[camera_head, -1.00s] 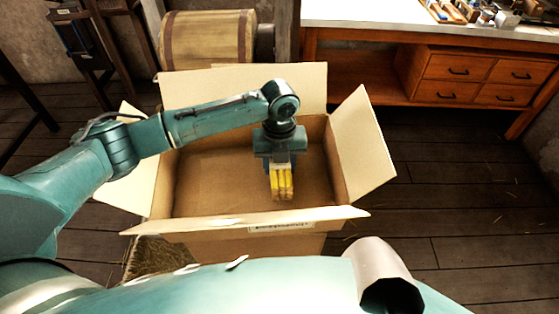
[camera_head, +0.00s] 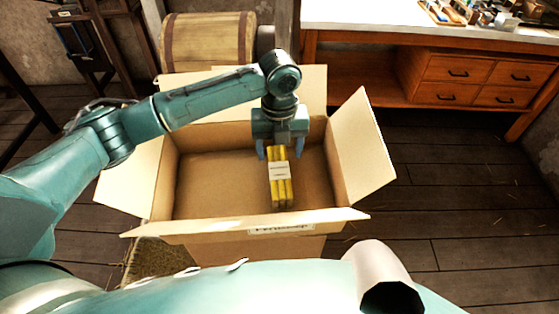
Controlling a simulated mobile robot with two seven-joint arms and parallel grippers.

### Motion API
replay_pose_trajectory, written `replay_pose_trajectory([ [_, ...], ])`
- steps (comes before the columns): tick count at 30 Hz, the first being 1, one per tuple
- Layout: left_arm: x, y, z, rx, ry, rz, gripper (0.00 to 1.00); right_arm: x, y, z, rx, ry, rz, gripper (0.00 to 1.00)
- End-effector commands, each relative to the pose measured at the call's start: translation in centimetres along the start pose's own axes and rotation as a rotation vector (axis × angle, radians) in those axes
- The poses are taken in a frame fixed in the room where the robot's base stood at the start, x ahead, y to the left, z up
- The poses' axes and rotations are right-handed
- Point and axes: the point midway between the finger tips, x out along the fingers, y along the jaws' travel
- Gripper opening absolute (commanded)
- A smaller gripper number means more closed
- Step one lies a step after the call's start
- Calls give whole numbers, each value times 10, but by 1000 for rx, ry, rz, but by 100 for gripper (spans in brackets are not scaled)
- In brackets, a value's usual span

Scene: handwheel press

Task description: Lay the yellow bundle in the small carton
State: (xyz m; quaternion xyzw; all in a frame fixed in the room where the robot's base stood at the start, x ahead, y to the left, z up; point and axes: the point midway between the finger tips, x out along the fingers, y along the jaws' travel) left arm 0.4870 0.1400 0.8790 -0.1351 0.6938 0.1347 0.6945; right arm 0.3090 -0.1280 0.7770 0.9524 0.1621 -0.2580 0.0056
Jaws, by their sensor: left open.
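The yellow bundle (camera_head: 281,190), wrapped with a pale band, lies inside the open carton (camera_head: 205,188), right of the middle of its floor and near the front wall. The carton's flaps are spread outward. My left gripper (camera_head: 280,153) is open just above and behind the bundle's far end, with its blue fingers apart on either side and clear of it. My right gripper is not in the picture.
The carton's raised back flap and right flap (camera_head: 364,150) stand around the arm. A wooden barrel (camera_head: 206,40) is behind at the left. A workbench with drawers (camera_head: 458,72) stands at the back right. The plank floor on the right is clear.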

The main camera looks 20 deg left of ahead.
Motion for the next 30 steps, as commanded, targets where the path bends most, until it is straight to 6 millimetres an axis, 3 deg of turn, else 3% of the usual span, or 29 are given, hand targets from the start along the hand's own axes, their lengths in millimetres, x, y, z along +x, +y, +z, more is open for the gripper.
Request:
replay_pose_trajectory([
  [3, -29, -1, 1, 2, -3, -3, 65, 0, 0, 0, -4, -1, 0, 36],
  [10, -62, 0, 0, 0, 0, 0, 65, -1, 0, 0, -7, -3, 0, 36],
  [30, -74, 0, 0, 0, 1, 1, 65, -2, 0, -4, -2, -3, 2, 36],
])
